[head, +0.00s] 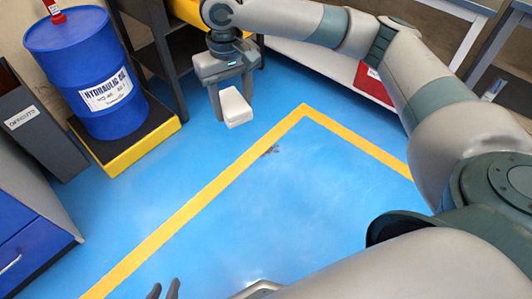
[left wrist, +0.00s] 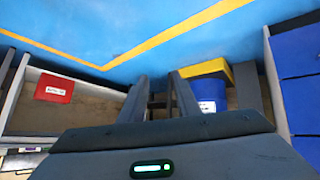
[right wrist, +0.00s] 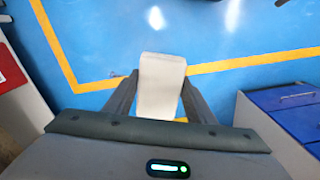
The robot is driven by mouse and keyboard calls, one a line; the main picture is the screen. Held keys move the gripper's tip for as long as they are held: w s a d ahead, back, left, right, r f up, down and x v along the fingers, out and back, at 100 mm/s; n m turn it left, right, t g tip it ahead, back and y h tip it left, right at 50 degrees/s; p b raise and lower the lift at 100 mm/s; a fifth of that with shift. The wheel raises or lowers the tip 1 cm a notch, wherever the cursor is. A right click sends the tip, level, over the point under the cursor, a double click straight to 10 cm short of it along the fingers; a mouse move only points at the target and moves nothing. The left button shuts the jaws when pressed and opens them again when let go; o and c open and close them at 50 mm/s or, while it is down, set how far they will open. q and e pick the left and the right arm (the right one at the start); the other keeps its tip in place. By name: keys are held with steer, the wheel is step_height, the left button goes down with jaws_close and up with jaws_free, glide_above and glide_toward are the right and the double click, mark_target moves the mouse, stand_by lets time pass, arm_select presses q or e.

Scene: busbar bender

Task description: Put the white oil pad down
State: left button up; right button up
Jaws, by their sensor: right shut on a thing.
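The white oil pad (head: 236,107) is a pale block held in my right gripper (head: 234,104), above the blue floor near the top of the head view. In the right wrist view the pad (right wrist: 161,85) sits between the two fingers of my right gripper (right wrist: 158,98), which is shut on it. My left gripper (head: 164,291) shows only its fingertips at the bottom edge of the head view. In the left wrist view my left gripper's fingers (left wrist: 160,88) are apart with nothing between them.
A blue hydraulic oil drum (head: 85,70) stands on a black-and-yellow base (head: 142,139) at left. Yellow lines (head: 205,198) cross the open blue floor, with a small dark spot (head: 271,150) inside the corner.

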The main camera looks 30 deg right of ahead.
stand_by(0.4)
